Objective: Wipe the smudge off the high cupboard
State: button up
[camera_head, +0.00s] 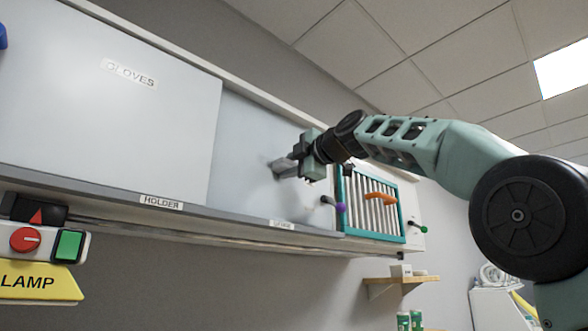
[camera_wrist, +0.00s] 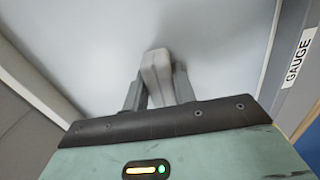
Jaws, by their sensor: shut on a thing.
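The high cupboard has a pale grey-blue front, with a recessed panel (camera_head: 240,150) to the right of the door marked GLOVES. My gripper (camera_head: 288,167) is at the right part of this panel. It is shut on a light grey block (camera_wrist: 157,68), which also shows in the head view (camera_head: 284,168) at the panel. In the wrist view the block's far end is at or very near the panel surface (camera_wrist: 90,45); I cannot tell if it touches. I make out no clear smudge; the block and gripper hide part of the panel.
The GLOVES door (camera_head: 110,110) covers the left of the cupboard. A ledge labelled HOLDER (camera_head: 161,202) runs below, with a GAUGE label (camera_wrist: 300,55) at the right. A teal-framed rack (camera_head: 372,205) and a purple knob (camera_head: 341,208) are close right of my gripper.

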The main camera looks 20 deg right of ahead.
aim_at(257, 158)
jog(key=shift+s+a, duration=0.35)
jog(key=shift+a, duration=0.85)
jog(key=shift+s+a, duration=0.4)
jog(key=shift+a, duration=0.75)
jog(key=shift+s+a, duration=0.35)
jog(key=shift+a, duration=0.85)
jog(key=shift+r, duration=0.4)
jog(key=w+d, duration=0.3)
jog(key=d, duration=0.7)
jog(key=shift+w+d, duration=0.25)
jog(key=shift+d, duration=0.15)
jog(key=b+v, duration=0.3)
jog(key=v, duration=0.3)
jog(key=shift+s, duration=0.2)
jog(key=shift+b+v, duration=0.85)
jog(key=shift+v, duration=0.55)
